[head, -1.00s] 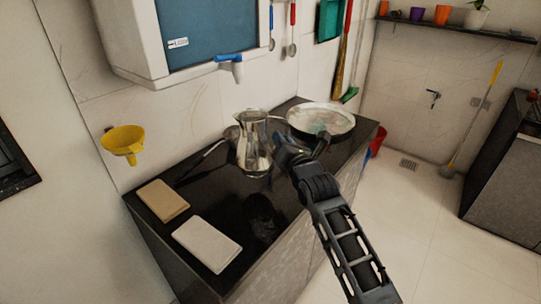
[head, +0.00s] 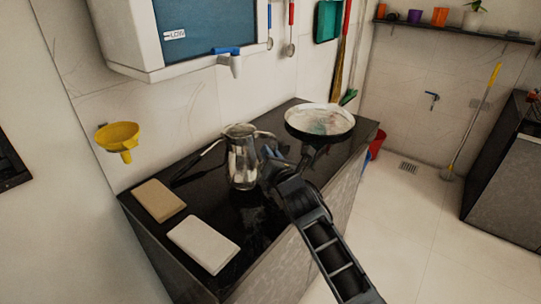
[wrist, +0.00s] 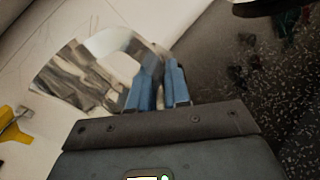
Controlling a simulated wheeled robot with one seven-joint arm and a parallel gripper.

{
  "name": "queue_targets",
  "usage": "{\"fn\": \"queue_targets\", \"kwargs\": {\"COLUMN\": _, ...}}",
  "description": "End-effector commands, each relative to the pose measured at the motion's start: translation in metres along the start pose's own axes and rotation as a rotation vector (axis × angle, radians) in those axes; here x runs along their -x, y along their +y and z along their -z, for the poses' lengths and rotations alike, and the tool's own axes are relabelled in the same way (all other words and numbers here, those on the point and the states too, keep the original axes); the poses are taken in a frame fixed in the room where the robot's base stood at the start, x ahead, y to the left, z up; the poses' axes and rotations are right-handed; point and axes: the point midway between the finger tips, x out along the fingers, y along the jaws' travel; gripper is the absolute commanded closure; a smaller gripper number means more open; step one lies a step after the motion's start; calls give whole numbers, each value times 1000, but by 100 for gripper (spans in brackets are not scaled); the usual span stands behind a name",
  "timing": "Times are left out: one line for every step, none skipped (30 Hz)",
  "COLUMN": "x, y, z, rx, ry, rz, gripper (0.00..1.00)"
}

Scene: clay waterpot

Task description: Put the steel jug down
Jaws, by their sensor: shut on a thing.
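The steel jug (head: 242,165) is upright at the middle of the dark counter (head: 215,180) in the head view. Its base is at or very near the counter top; I cannot tell whether it touches. My gripper (head: 268,158) reaches in from the right and is shut on the jug's handle side. In the wrist view the blue fingers (wrist: 157,88) are close together, with the shiny jug (wrist: 85,78) just left of and behind them. The grip on the handle itself is mostly hidden.
A round pan (head: 320,120) stands behind right on the counter. A tan block (head: 158,200) and a white block (head: 203,244) lie at the front left. A white dispenser with a blue tap (head: 228,55) hangs above. A yellow funnel (head: 118,136) is on the wall.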

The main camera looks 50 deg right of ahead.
Motion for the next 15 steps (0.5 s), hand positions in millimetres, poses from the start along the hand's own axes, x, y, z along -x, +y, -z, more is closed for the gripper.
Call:
{"fn": "queue_targets", "kwargs": {"x": 0, "y": 0, "z": 0, "rx": -1, "ry": -2, "rz": -1, "gripper": 100}}
{"fn": "queue_targets", "kwargs": {"x": 0, "y": 0, "z": 1, "rx": 0, "ry": -2, "rz": -1, "gripper": 100}}
{"fn": "queue_targets", "kwargs": {"x": 0, "y": -1, "z": 2, "rx": 0, "ry": -2, "rz": -2, "gripper": 100}}
{"fn": "queue_targets", "kwargs": {"x": 0, "y": -1, "z": 2, "rx": 1, "ry": 0, "rz": 0, "gripper": 81}}
{"fn": "queue_targets", "kwargs": {"x": 0, "y": -1, "z": 2, "rx": 1, "ry": 0, "rz": 0, "gripper": 78}}
{"fn": "queue_targets", "kwargs": {"x": 0, "y": -1, "z": 2, "rx": 1, "ry": 0, "rz": 0, "gripper": 75}}
{"fn": "queue_targets", "kwargs": {"x": 0, "y": -1, "z": 2, "rx": 1, "ry": 0, "rz": 0, "gripper": 72}}
{"fn": "queue_targets", "kwargs": {"x": 0, "y": -1, "z": 2, "rx": 1, "ry": 0, "rz": 0, "gripper": 69}}
{"fn": "queue_targets", "kwargs": {"x": 0, "y": -1, "z": 2, "rx": 1, "ry": 0, "rz": 0, "gripper": 65}}
{"fn": "queue_targets", "kwargs": {"x": 0, "y": -1, "z": 2, "rx": 1, "ry": 0, "rz": 0, "gripper": 62}}
{"fn": "queue_targets", "kwargs": {"x": 0, "y": -1, "z": 2, "rx": 1, "ry": 0, "rz": 0, "gripper": 59}}
{"fn": "queue_targets", "kwargs": {"x": 0, "y": -1, "z": 2, "rx": 1, "ry": 0, "rz": 0, "gripper": 58}}
{"fn": "queue_targets", "kwargs": {"x": 0, "y": -1, "z": 2, "rx": 0, "ry": 0, "rz": 0, "gripper": 58}}
{"fn": "queue_targets", "kwargs": {"x": 0, "y": -1, "z": 2, "rx": 0, "ry": 0, "rz": 0, "gripper": 58}}
{"fn": "queue_targets", "kwargs": {"x": 0, "y": -1, "z": 2, "rx": 0, "ry": 0, "rz": 0, "gripper": 58}}
